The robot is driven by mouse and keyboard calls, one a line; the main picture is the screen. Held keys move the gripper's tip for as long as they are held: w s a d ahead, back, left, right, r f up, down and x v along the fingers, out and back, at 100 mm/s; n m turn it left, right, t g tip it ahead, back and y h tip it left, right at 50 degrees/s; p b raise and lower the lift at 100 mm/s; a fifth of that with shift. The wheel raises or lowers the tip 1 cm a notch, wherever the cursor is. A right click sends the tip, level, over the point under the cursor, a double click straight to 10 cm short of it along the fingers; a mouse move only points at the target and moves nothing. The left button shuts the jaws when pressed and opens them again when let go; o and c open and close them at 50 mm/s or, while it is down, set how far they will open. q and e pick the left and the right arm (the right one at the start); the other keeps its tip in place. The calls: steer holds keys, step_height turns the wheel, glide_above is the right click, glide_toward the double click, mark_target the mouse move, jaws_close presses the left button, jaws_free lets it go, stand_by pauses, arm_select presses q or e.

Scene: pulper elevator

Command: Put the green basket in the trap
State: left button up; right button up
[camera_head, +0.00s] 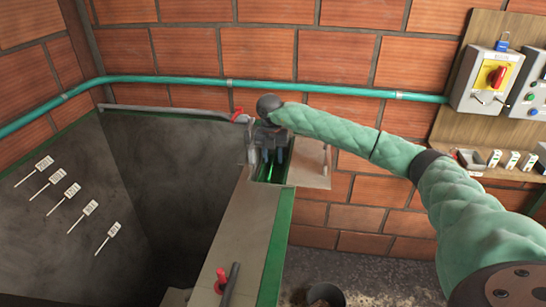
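The trap is a small rectangular opening at the far end of the concrete ledge, with a flat beige plate (312,165) at its right side. Inside the opening I see dark space and a thin bright green strip (270,170). I cannot tell whether this strip is part of the green basket or of the trap. My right gripper (268,156) points down at the opening, and its fingers are small, dark and partly hidden. I cannot tell whether it holds anything. My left gripper is not in view.
A deep concrete pit (165,200) with white level labels lies left of the ledge (235,235). A red-handled valve (222,282) stands on the ledge. A green pipe (170,80) runs along the brick wall. A switch box (487,80) hangs at right. A dark bucket (325,296) stands below.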

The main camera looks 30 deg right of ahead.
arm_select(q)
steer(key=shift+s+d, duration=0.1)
